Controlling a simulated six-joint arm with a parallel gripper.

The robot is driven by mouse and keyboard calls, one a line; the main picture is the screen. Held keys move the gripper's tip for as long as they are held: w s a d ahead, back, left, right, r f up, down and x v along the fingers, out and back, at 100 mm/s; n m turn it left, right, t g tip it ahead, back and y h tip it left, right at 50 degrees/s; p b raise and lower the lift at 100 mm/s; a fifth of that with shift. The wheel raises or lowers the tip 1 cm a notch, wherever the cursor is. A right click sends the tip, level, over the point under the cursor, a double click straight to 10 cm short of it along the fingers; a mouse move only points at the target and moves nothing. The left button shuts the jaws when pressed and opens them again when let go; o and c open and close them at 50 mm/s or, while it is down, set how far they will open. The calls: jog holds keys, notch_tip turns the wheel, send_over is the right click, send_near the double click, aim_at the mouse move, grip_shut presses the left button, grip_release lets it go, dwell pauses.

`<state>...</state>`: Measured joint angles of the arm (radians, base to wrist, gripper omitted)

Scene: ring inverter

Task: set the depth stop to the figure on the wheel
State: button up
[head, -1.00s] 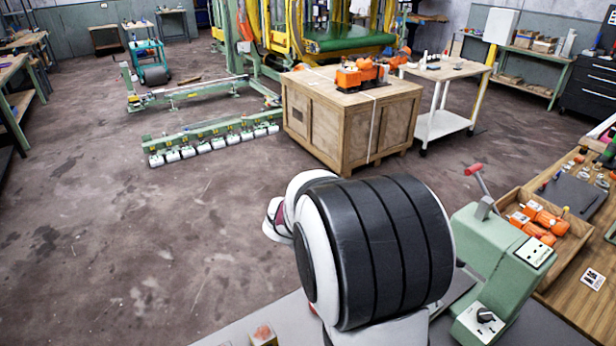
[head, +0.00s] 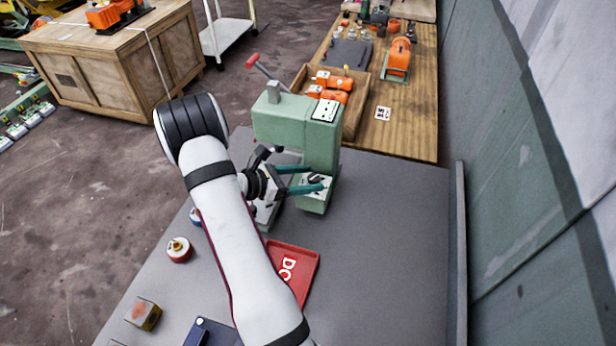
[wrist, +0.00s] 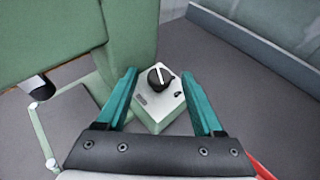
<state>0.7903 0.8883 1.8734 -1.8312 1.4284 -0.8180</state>
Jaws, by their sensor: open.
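A green press (head: 295,130) with a red-tipped lever stands on the grey bench. At its foot is a pale box with a black knob, the depth stop wheel (wrist: 160,77), seen in the wrist view with a white pointer line. In the head view the box (head: 318,185) is partly behind my fingers. My gripper (head: 316,178) is open, with its two teal fingers on either side of the knob and apart from it. It also shows in the wrist view (wrist: 165,95). Any figures around the knob are too small to read.
A red tray (head: 305,265) lies on the bench in front of the press, partly behind my arm. A round red and white part (head: 179,250), a small block (head: 143,313) and a dark blue item (head: 208,332) lie at left. The bench's right side is clear.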

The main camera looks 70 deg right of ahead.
jog(key=shift+s+d+f, duration=0.15)
jog(key=shift+s+d, duration=0.1)
grip_shut()
jog(key=shift+m+g+y, duration=0.3)
jog(key=shift+m+y, duration=0.1)
jog(key=m+g+y, duration=0.2)
jog(key=m+y, duration=0.1)
jog(key=shift+w+d+m+y, duration=0.2)
jog(key=shift+m+y, duration=0.1)
jog(key=shift+d+m+g+y, duration=0.2)
jog(key=shift+m+g+y, duration=0.4)
jog(key=shift+m+y, duration=1.2)
